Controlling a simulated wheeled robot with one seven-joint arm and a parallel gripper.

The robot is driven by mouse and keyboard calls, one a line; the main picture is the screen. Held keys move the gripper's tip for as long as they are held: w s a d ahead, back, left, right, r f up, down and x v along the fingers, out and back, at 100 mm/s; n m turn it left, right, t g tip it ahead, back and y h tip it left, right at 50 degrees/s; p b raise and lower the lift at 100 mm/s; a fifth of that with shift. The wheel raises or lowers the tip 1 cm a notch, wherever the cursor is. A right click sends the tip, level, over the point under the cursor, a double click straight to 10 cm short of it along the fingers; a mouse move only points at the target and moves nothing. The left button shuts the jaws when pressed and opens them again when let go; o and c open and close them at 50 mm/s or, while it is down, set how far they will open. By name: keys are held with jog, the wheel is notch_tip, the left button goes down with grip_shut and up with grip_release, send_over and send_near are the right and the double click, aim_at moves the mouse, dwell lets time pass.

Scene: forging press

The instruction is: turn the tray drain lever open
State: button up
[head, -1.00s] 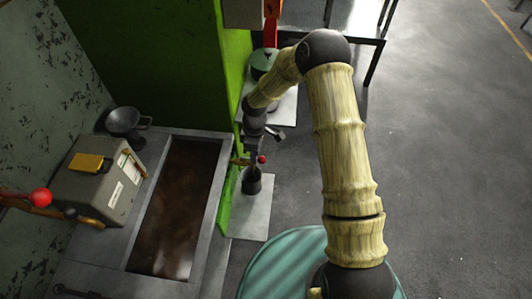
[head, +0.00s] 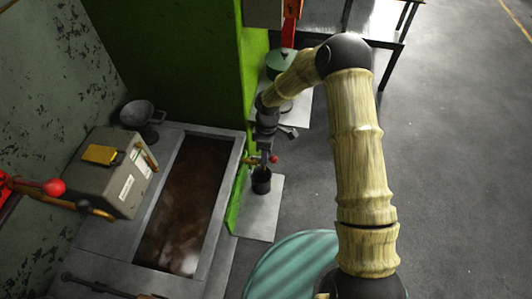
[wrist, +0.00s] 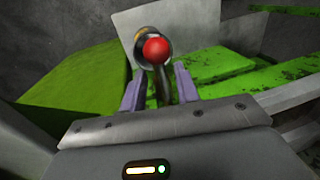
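The tray drain lever (head: 273,160), a short lever with a red ball knob, sticks out at the right edge of the sunken tray (head: 182,215) of brown liquid. In the wrist view the red knob (wrist: 156,50) is large, and its dark stem runs down between my fingers. My gripper (head: 264,154) points down at the lever in the head view. In the wrist view my gripper (wrist: 159,88) has its two purple fingers apart, one on each side of the stem. I see a gap at both sides. The lever's pivot is hidden.
A dark cup (head: 261,181) stands just below the lever on a grey plate (head: 258,215). A grey box (head: 112,172) and another red-knobbed lever (head: 54,187) are at the left. The floor at right is open.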

jog(key=w+r+b, duration=0.1)
jog(key=w+r, duration=0.2)
jog(key=r, duration=1.4)
jog(key=shift+w+d+b, duration=0.15)
jog(key=shift+d+b, duration=0.1)
jog(key=shift+b, duration=0.05)
